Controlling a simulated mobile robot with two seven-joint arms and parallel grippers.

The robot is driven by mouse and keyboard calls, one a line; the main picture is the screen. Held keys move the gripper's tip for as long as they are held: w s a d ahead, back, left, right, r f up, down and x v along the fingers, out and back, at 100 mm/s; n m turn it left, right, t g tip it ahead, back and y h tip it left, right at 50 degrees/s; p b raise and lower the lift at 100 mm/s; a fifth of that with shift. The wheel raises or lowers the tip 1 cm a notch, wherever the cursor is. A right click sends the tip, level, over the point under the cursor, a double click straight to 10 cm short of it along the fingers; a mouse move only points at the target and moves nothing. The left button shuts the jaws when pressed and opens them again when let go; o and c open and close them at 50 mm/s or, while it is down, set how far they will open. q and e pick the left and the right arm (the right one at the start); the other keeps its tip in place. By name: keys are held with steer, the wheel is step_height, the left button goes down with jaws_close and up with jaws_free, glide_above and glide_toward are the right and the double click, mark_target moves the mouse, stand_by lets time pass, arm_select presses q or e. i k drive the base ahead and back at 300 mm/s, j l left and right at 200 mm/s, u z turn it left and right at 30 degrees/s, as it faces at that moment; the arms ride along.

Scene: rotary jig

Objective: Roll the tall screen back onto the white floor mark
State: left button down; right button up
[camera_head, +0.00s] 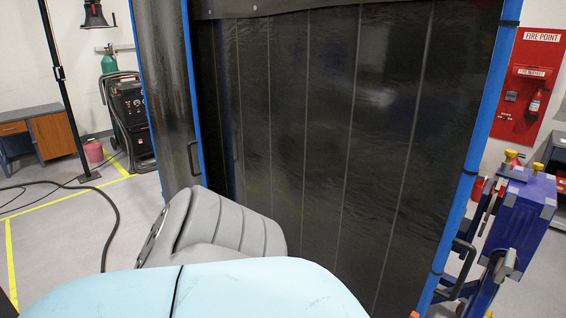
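The tall screen (330,130) fills the middle and right of the head view. It has dark, glossy hanging strips in a blue frame. Its right blue post (480,130) leans across the picture. A narrower dark panel (160,80) with blue posts stands at its left; I cannot tell whether the two are joined. A dark handle (192,158) shows on the narrower panel's right side, and another dark handle (460,270) shows by the right post. The screen's lower edge and the white floor mark are not visible. Neither gripper shows.
A blue jig (522,215) with yellow knobs stands right of the screen. A red fire point board (525,85) hangs behind it. At left are a welding machine (130,110), a desk (45,130), a black pole (65,90) and a cable (112,215) across the floor.

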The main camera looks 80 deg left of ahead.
mark_target(348, 126)
steer(key=u, duration=3.05)
